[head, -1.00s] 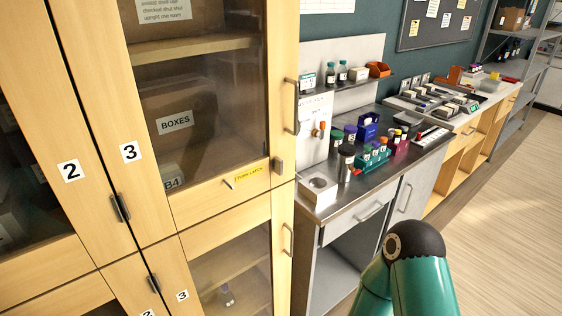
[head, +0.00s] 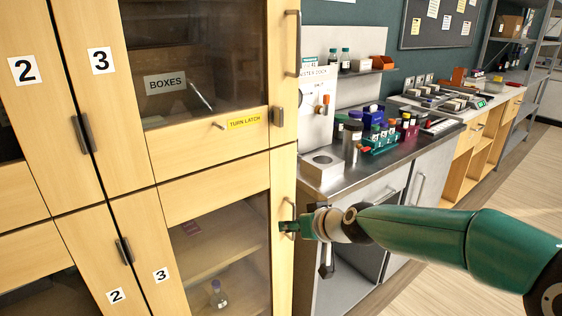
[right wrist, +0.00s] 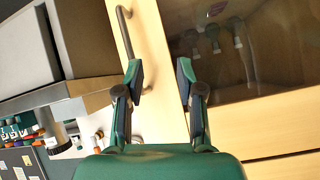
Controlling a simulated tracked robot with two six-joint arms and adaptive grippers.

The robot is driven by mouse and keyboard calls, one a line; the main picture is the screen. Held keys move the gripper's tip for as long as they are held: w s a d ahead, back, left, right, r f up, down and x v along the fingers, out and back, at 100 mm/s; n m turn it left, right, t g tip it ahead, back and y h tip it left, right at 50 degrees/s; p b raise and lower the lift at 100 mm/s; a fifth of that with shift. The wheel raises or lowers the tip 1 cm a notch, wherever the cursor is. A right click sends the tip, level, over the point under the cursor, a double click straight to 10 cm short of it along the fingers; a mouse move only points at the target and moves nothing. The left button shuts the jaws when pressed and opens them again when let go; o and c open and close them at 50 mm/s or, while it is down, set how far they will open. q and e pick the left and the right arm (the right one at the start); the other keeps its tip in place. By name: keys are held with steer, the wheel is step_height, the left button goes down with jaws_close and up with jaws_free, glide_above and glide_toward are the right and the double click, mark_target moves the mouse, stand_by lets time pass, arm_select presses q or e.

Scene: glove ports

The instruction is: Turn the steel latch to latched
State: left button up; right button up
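A yellow "TURN LATCH" label (head: 244,123) is on the wooden strip below the upper glass of cabinet 3. A short grey upright piece (head: 278,116), which looks like the steel latch, sits right of the label at the door's edge. A small pale peg (head: 219,125) sticks out left of the label. My right gripper (head: 289,226) is lower, in front of the lower door's bar handle. In the right wrist view its two fingers (right wrist: 160,77) are apart with nothing between them. The bar handle (right wrist: 127,40) passes beside and behind one finger. My left gripper is not in view.
Above the latch is the upper door's bar handle (head: 297,45). Right of the cabinet, a steel bench (head: 345,175) carries a white block (head: 322,168), bottles and a teal tube rack (head: 381,142). The floor (head: 520,180) at the right is clear.

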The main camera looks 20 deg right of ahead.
step_height(320, 180, up, 12)
steer(key=s+d+r+n+t+y+b, duration=0.1)
steer(key=s+d+t+b, duration=0.15)
steer(key=b, duration=0.25)
arm_select(q)
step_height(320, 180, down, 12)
steer(key=b, duration=0.4)
arm_select(e)
steer(key=n+t+y, duration=0.2)
steer(key=t, duration=0.2)
glide_toward(282, 114)
arm_select(q)
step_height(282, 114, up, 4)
steer(key=p, duration=0.3)
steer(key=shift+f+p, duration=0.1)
steer(key=shift+p, duration=0.25)
arm_select(e)
steer(key=x, duration=0.9)
steer(key=shift+w+a, duration=0.15)
steer(key=shift+w, duration=0.2)
jaws_close()
